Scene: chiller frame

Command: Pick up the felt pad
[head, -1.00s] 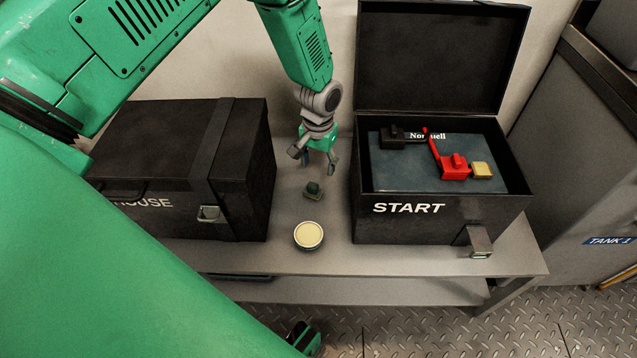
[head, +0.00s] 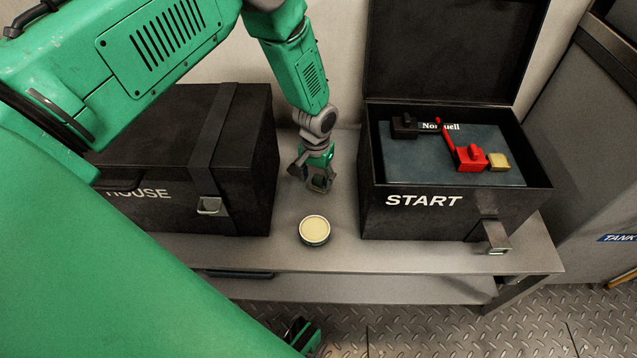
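My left gripper (head: 311,177) reaches down to the bench between the two black cases, just behind a round tin. It stands where a small dark green block with a knob on top lay a second ago. That block may be the felt pad, but I cannot be sure. The gripper now hides the block almost wholly. I cannot tell whether the fingers are closed on it or only around it.
The round tin (head: 315,230) with a pale yellow top stands near the bench's (head: 420,262) front edge. The open START case (head: 455,212), right, holds a red part (head: 470,158), a black part (head: 403,127) and a yellow block (head: 498,162). A closed case (head: 170,150) is on the left.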

